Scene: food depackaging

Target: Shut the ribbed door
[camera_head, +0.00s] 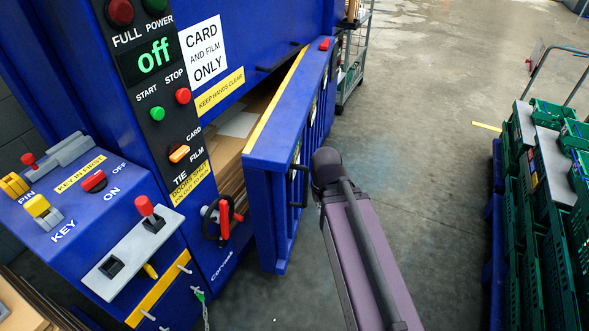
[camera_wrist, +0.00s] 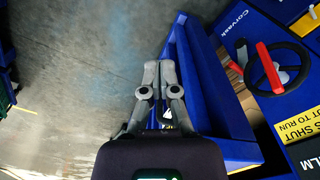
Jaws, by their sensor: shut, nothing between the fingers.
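The ribbed door (camera_head: 264,205) of the blue baler stands partly open in the head view, swung out from the machine, with a gap where cardboard shows. A black handle (camera_head: 297,187) is on its outer side. In the wrist view the door (camera_wrist: 222,100) fills the right of centre. My gripper (camera_wrist: 160,70) is shut and empty, close beside the door's outer side; whether it touches is unclear. In the head view my arm reaches the door's outer side and its fingers are hidden. The handwheel (camera_head: 222,216) with red grips is on the machine's front; it also shows in the wrist view (camera_wrist: 276,68).
The control panel (camera_head: 160,100) reads "off". Stacked green crates (camera_head: 540,200) stand at the right. A wire trolley (camera_head: 352,60) stands behind the door. Bare concrete floor (camera_head: 420,110) lies between the door and the crates.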

